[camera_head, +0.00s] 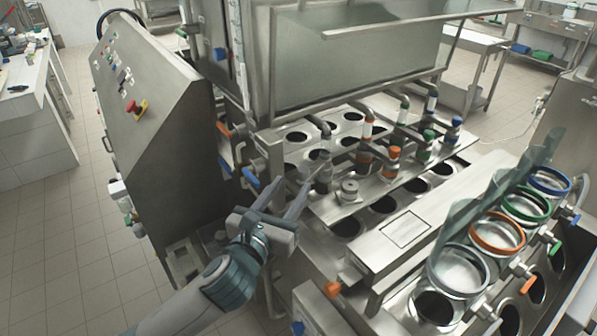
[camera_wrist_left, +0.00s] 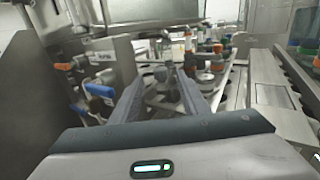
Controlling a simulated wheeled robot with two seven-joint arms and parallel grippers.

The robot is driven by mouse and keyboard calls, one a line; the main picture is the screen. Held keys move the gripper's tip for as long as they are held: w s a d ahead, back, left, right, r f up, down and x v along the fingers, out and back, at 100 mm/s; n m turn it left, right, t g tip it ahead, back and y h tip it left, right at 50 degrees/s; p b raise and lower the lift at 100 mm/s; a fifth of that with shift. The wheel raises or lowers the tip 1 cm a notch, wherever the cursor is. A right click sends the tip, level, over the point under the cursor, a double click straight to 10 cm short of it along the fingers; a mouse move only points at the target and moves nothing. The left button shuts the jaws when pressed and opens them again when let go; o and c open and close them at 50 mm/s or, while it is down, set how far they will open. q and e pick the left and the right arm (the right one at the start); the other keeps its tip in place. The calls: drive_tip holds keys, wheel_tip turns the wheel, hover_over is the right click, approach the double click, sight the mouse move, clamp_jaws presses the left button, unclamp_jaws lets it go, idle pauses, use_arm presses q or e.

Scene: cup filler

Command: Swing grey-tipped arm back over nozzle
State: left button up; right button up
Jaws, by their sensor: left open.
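The grey-tipped arm (camera_head: 322,172) is a bent metal pipe with a dark grey lower end, at the left of a row of similar arms in the head view. The grey nozzle (camera_head: 349,188) is a short stepped knob on the steel plate, just right of and nearer than that arm's tip; the tip appears beside it, not over it. My left gripper (camera_head: 294,182) is open, its fingers pointing at the grey tip from the near left. In the left wrist view, the fingers (camera_wrist_left: 158,86) are apart and the grey nozzle (camera_wrist_left: 206,78) shows beyond the right finger. Contact cannot be told.
Orange (camera_head: 393,155), green (camera_head: 426,142) and blue (camera_head: 454,126) nozzles stand further along the plate. A glass tank (camera_head: 355,65) rises behind. Blue-handled valves (camera_head: 250,178) and a slanted control panel (camera_head: 130,100) lie left. Coloured cup rings (camera_head: 497,236) are at right.

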sight(301, 172)
use_arm(q)
drive_tip(key=shift+p+x, duration=0.5)
drive_tip(key=shift+x, duration=2.4)
clamp_jaws()
